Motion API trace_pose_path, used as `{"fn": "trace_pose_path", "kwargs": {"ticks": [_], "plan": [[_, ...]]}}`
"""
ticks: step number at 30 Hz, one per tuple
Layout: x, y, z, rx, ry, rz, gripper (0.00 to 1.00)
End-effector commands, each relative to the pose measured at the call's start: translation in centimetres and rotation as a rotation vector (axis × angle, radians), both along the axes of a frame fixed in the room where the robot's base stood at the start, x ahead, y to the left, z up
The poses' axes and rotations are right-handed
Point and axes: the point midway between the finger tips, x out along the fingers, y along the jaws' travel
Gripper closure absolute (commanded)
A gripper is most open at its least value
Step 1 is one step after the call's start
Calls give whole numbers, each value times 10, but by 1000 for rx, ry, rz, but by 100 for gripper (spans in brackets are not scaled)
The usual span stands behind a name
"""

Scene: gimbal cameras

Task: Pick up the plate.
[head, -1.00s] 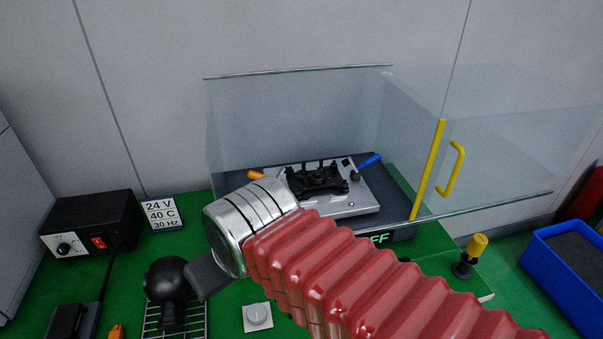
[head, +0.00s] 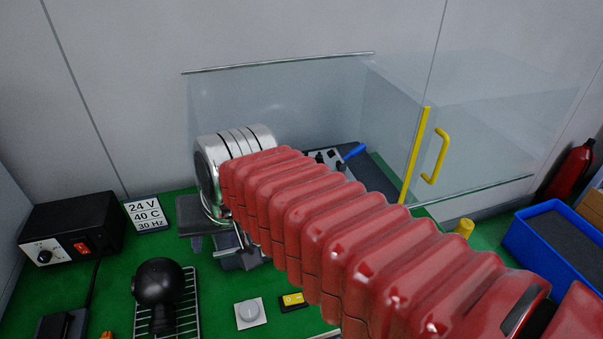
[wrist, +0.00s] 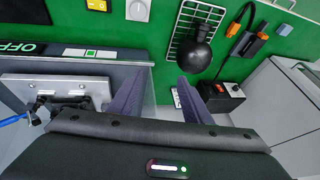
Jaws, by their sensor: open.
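The plate I can make out is a white plate (head: 147,214) with "24 V 40 C 30 Hz" on it, on the green bench beside the black power box. In the wrist view a white piece of it (wrist: 176,97) shows between my fingers, further off; the rest is hidden. My gripper (wrist: 163,75) is open and empty, its two dark fingers pointing toward the bench. In the head view my gripper (head: 195,212) is partly hidden by my red arm and stands right of the plate, apart from it.
A glass enclosure (head: 290,110) with a yellow handle (head: 437,156) stands behind my arm. A black power box (head: 72,228) is left of the plate. A black round-headed object (head: 160,280) stands on a wire rack in front. A blue bin (head: 548,250) is at the right.

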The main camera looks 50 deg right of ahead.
Motion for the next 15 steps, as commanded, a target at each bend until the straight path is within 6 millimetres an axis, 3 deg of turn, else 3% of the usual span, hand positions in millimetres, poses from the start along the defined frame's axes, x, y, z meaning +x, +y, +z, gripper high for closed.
{"fn": "trace_pose_path", "kwargs": {"ticks": [8, 15], "plan": [[44, -63, 12, 283, 37, -562, 55], [73, -133, 16, 533, 47, -1042, 55]]}}
